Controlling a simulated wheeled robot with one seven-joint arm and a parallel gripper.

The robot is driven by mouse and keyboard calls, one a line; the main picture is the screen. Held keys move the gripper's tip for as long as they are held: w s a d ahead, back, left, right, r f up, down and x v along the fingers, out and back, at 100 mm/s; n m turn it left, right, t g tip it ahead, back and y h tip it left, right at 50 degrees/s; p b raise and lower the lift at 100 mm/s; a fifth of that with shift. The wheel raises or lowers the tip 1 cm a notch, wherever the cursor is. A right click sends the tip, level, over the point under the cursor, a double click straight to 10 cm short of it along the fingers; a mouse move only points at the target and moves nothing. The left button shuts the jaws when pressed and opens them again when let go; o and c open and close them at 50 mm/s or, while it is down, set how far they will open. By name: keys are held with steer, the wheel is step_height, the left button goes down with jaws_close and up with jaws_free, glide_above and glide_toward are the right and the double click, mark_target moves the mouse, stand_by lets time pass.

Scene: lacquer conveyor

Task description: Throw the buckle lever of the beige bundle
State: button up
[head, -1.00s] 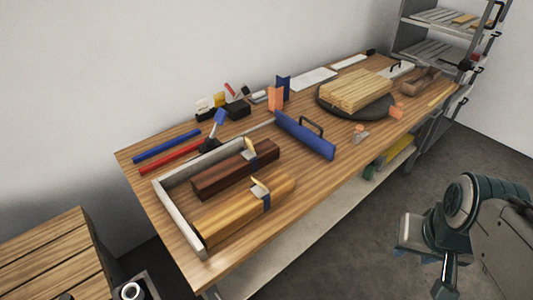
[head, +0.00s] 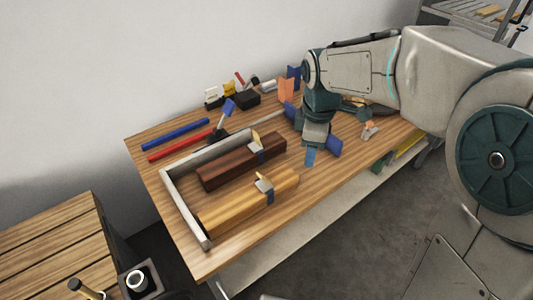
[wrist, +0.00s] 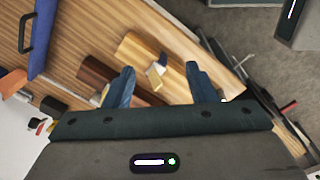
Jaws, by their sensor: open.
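The beige bundle (head: 225,211) is a light wooden block lying along the front of the table, beside a dark brown bundle (head: 224,170). A dark blue strap circles it, with a pale buckle lever (head: 264,183) standing up on top. In the wrist view the beige bundle (wrist: 134,49) and its lever (wrist: 156,71) lie beyond my fingers. My gripper (head: 311,157) is above the table to the right of the beige bundle, fingers pointing down. In the wrist view its two blue fingers (wrist: 158,88) are apart, with nothing held between them.
A grey L-shaped fence (head: 184,213) borders the bundles at left and back. The dark bundle has its own raised lever (head: 256,138). A blue block with a handle (wrist: 38,40) lies near my gripper. Red (head: 180,145) and blue (head: 175,133) rods lie at the back left.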

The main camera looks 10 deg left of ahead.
mark_target(260, 175)
steer(key=w+a+f+n+g+p, duration=0.1)
steer(key=w+a+f+n, duration=0.1)
steer(key=a+n, duration=0.4)
steer(key=w+a+f+n, duration=0.2)
steer(key=a+n, duration=0.2)
steer(key=a, duration=0.3)
steer(key=f+p, duration=0.1)
steer(key=f, duration=0.6)
steer(key=f+p, duration=0.1)
steer(key=f, duration=0.6)
steer(key=shift+s+a+p, duration=0.2)
steer(key=shift+p, duration=0.2)
steer(key=c, duration=1)
